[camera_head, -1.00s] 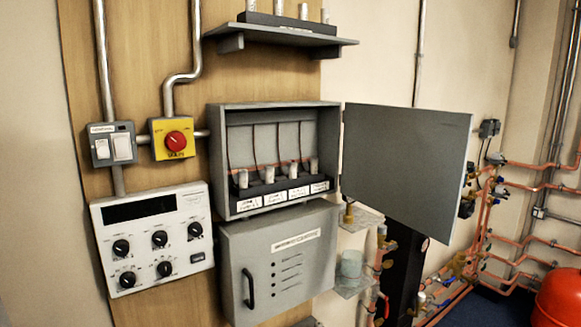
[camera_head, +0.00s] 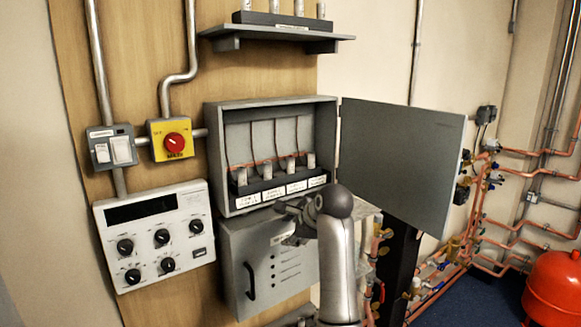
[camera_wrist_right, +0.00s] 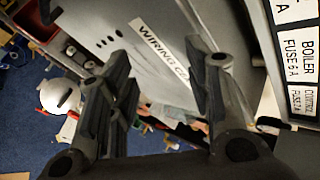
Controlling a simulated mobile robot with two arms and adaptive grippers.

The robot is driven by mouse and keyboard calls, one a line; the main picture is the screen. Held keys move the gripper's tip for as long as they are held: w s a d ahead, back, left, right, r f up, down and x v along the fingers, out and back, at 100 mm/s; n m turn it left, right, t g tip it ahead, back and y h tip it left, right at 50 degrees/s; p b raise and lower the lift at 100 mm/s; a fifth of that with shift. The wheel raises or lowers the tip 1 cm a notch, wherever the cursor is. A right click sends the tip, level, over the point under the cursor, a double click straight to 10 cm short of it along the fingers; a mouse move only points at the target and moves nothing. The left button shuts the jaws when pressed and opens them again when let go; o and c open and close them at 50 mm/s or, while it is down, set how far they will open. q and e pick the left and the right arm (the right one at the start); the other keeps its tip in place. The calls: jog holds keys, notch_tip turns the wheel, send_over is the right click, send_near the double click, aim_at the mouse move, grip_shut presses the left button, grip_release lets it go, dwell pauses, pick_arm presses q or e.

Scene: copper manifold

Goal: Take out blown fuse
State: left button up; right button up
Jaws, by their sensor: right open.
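Several pale cylindrical fuses (camera_head: 267,172) stand in a row on a black holder inside the open grey fuse box (camera_head: 210,160). I cannot tell which one is blown. White labels (camera_head: 275,194) run along the front of the row. My right gripper (camera_head: 285,211) is just below the box's lower edge, in front of the closed lower cabinet (camera_head: 235,250). In the wrist view its two fingers (camera_wrist_right: 158,62) are apart with nothing between them. Boiler and control fuse labels (camera_wrist_right: 304,45) show at that view's right edge; the fuses are hidden there. My left gripper is out of view.
The fuse box door (camera_head: 400,165) hangs open to the right of the box. A shelf (camera_head: 270,33) above holds several more cylinders. A red rotary switch (camera_head: 174,143) and a dial panel (camera_head: 150,240) are at the left. Copper pipes (camera_head: 480,220) run at the right.

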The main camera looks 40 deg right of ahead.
jog(key=d+r+m+t, duration=0.2)
jog(key=d+r+m, duration=0.3)
jog(key=r, duration=0.6)
jog(key=m+t+y, duration=0.2)
jog(key=m, duration=0.4)
send_near(293, 159)
jog(key=p+x, duration=0.2)
jog(key=x, duration=0.2)
jog(key=shift+w+p, duration=0.1)
jog(key=shift+p, duration=0.3)
jog(key=p+x, duration=0.3)
jog(key=x, duration=0.1)
jog(key=shift+d, duration=0.1)
jog(key=shift+w+f, duration=0.3)
jog(key=shift+w, duration=0.2)
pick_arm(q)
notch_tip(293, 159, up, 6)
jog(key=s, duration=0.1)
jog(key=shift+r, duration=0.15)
pick_arm(e)
jog(key=shift+s, duration=0.1)
grip_shut()
